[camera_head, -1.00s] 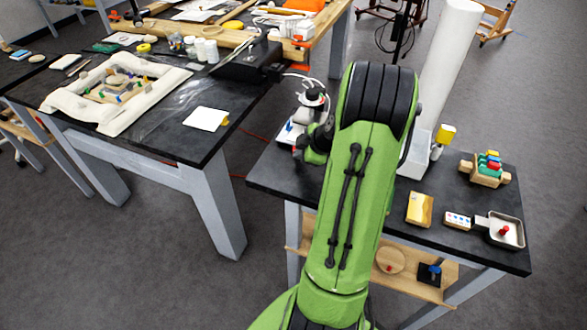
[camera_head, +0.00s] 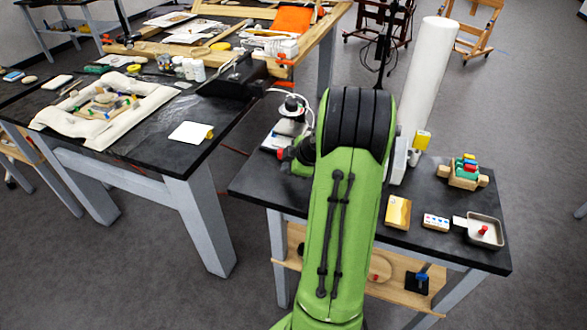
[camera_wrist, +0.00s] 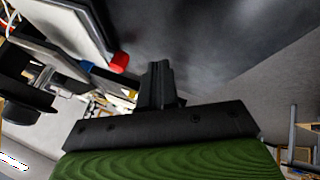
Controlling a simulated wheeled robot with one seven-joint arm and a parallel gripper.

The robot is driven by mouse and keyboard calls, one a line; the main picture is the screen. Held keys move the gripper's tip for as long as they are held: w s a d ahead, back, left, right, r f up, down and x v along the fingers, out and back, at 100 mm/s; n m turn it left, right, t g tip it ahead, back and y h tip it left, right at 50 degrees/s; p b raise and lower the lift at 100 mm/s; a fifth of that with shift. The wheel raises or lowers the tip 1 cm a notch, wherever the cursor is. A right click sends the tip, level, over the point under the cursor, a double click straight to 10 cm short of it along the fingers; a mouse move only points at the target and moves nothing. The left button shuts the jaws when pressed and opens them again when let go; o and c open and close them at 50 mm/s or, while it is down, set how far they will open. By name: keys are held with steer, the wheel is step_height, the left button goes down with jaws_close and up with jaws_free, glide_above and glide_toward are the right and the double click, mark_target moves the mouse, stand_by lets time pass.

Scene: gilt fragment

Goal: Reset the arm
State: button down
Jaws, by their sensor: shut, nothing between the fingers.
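My green arm stands in the middle of the head view, folded up in front of the right-hand black table (camera_head: 440,238). My gripper (camera_wrist: 157,70) shows in the wrist view as a dark mount with its fingers together. It is shut, and nothing shows between the fingers. In the head view the gripper is hidden behind my arm.
The right table holds a yellow box (camera_head: 398,212), a small white box (camera_head: 436,222), a metal tray (camera_head: 485,231), a wooden rack (camera_head: 462,173) and a tall white roll (camera_head: 428,80). The left table (camera_head: 150,140) holds a frame on white padding (camera_head: 60,122).

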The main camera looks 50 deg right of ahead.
steer(key=p+v, duration=0.1)
steer(key=v, duration=0.7)
steer(key=shift+d+r, duration=0.25)
steer(key=shift+r, duration=0.15)
steer(key=shift+w+a, duration=0.1)
steer(key=a+r+m+g+p, duration=0.1)
steer(key=a+r, duration=0.2)
steer(key=a, duration=0.4)
steer(key=w+a+r+m+p, duration=0.1)
steer(key=a+r, duration=0.3)
steer(key=a, duration=0.2)
steer(key=a+r+m+g+p, duration=0.1)
steer(key=a+r+p, duration=0.15)
steer(key=a, duration=0.45)
steer(key=s+a+r+m+p, duration=0.1)
steer(key=s+a+r+m, duration=0.3)
steer(key=s+a, duration=0.7)
steer(key=shift+s+a+m+y+p, duration=0.25)
steer(key=shift+s+m, duration=0.35)
steer(key=shift+s, duration=0.45)
steer(key=shift+r, duration=0.1)
